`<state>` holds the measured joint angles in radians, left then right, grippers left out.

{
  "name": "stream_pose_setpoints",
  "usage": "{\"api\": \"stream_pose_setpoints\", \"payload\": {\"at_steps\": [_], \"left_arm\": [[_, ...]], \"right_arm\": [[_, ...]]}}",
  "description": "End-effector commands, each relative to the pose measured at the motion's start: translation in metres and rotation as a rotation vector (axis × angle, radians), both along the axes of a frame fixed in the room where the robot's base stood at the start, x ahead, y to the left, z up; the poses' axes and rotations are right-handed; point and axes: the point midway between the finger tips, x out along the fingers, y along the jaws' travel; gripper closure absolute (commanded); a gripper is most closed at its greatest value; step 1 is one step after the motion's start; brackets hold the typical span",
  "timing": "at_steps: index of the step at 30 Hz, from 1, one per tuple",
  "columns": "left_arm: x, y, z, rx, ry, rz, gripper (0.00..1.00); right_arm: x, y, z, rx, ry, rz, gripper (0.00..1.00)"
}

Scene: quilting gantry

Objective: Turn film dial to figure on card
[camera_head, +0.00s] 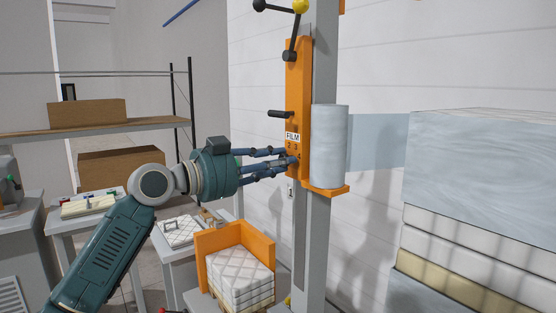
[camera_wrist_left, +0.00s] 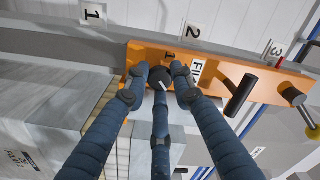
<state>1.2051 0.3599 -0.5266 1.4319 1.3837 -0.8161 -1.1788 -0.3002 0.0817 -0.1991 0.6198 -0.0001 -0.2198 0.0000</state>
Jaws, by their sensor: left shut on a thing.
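The orange film carriage (camera_head: 298,75) stands on a grey upright and bears a FILM label (camera_head: 292,136), also partly seen in the left wrist view (camera_wrist_left: 196,70). The film dial (camera_wrist_left: 161,78) is a small dark knob with a white pointer line on the carriage's orange face. My left gripper (camera_head: 290,162) is shut on the dial, its fingers around the knob in the left wrist view (camera_wrist_left: 160,82). They hide part of the dial's scale. White cards with 1 (camera_wrist_left: 92,13), 2 (camera_wrist_left: 192,32) and 3 (camera_wrist_left: 275,52) are on the upright. My right gripper is out of view.
A pale film roll (camera_head: 330,145) stands beside the carriage, its film running to a wrapped stack (camera_head: 480,160) at right. A black handle (camera_head: 280,114) sticks out above the dial. Quilted pads (camera_head: 240,275) lie below in an orange corner frame (camera_head: 262,243).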

Motion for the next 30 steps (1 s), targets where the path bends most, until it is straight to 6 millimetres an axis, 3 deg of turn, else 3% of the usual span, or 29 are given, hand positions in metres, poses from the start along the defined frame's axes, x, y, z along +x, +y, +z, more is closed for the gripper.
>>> {"api": "stream_pose_setpoints", "payload": {"at_steps": [30], "left_arm": [[0.000,-0.001,0.001,-0.561,0.777,0.000,1.00]], "right_arm": [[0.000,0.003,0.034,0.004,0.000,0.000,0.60]]}}
